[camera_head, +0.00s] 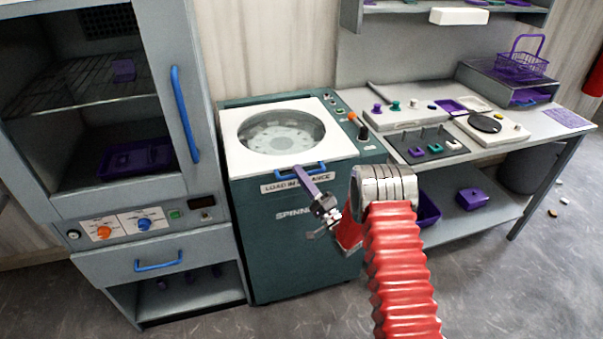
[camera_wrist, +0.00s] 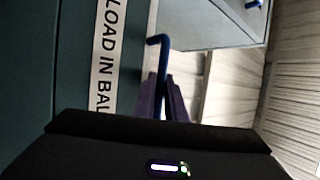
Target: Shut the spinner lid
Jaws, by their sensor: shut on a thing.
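The spinner (camera_head: 300,235) is a dark teal cabinet with a label (camera_wrist: 108,45) reading "LOAD IN BALANCE" on its front. Its white lid (camera_head: 235,155) has a round window and lies about flat over the top. I cannot tell whether a small gap is left under its front edge. The blue lid handle (camera_head: 278,175) runs along the lid's front edge. My gripper (camera_head: 301,172) has purple fingers shut on this handle, reaching up from the front. In the wrist view the handle (camera_wrist: 158,42) passes between the fingertips (camera_wrist: 161,82), which hide part of it.
A grey cabinet with a blue door handle (camera_head: 184,115) stands close on the left. A bench (camera_head: 545,122) with trays, knobs and a purple basket (camera_head: 521,66) stands on the right. Open floor (camera_head: 490,285) lies in front.

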